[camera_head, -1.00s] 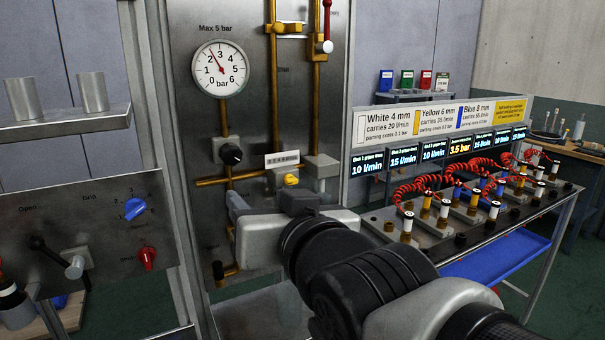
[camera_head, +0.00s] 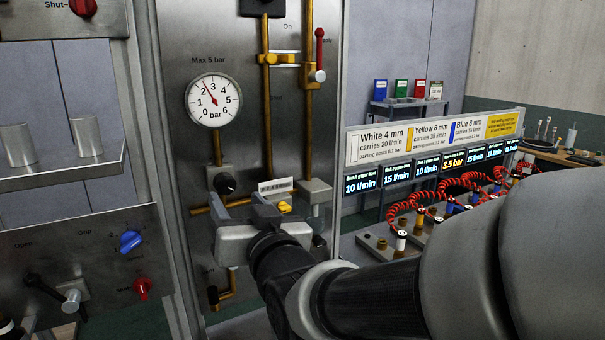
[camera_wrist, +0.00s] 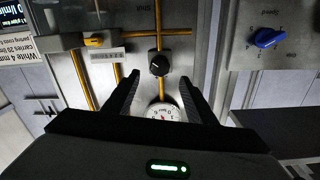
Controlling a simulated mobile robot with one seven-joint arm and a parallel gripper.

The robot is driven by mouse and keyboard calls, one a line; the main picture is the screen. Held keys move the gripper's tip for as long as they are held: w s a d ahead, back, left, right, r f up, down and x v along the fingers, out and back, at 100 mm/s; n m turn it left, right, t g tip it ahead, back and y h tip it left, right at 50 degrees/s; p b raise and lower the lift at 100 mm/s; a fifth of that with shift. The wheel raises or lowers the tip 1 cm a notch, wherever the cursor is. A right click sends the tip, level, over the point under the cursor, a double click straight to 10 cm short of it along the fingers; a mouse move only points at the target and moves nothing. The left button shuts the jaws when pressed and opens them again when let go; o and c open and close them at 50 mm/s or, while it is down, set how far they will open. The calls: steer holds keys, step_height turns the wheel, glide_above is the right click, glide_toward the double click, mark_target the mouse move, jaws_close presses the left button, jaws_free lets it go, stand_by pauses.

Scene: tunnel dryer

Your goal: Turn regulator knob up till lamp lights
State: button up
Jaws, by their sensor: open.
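The black regulator knob (camera_head: 226,183) sits on a grey block on the steel panel, below the round pressure gauge (camera_head: 213,100). The gauge needle stands between 2 and 3 bar. My gripper (camera_head: 239,203) is near the panel, just below the knob in the head view. In the wrist view, which is upside down, the knob (camera_wrist: 159,64) shows a white pointer mark and lies between and just beyond my two open fingers (camera_wrist: 161,75). Contact with the knob is not visible. I cannot identify the lamp in either view.
A yellow valve handle (camera_head: 285,208) and brass pipes are close beside my gripper. A control panel with a blue knob (camera_head: 131,242) and red knob (camera_head: 142,288) stands at left. A hose bench with lit displays (camera_head: 453,161) stands at right, partly hidden by my arm.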

mark_target(227, 186)
steer(key=x, duration=0.7)
steer(key=shift+w+a+p, duration=0.2)
steer(key=shift+w+p, duration=0.15)
steer(key=shift+c, duration=0.4)
steer(key=c, duration=1)
steer(key=shift+o, duration=0.2)
steer(key=shift+f+m+b, duration=0.25)
steer(key=shift+m+b, duration=0.15)
steer(key=shift+b, duration=0.45)
steer(key=shift+m+b, duration=0.3)
steer(key=shift+b, duration=0.3)
steer(key=shift+m+b, duration=0.35)
steer(key=shift+m, duration=0.05)
steer(key=shift+r+m, duration=0.3)
